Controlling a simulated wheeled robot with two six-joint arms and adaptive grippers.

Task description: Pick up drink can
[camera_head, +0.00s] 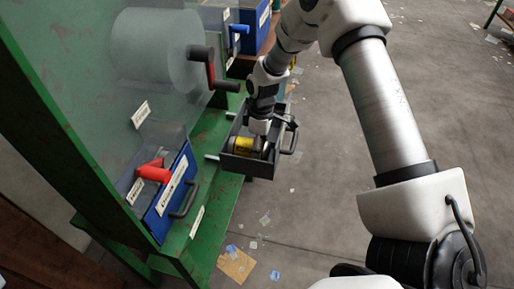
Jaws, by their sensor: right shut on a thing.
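A yellow drink can (243,145) lies on its side in a dark grey open bin (249,166) with a handle, beside the green frame. My right gripper (262,140) reaches down into this bin and is shut on the can, covering its right part. The can is still within the bin's walls. My left gripper is not in view.
A green metal frame (215,217) with a clear panel and a red-and-black crank (208,68) stands on the left. The grey floor (330,230) on the right is mostly open, with scattered litter.

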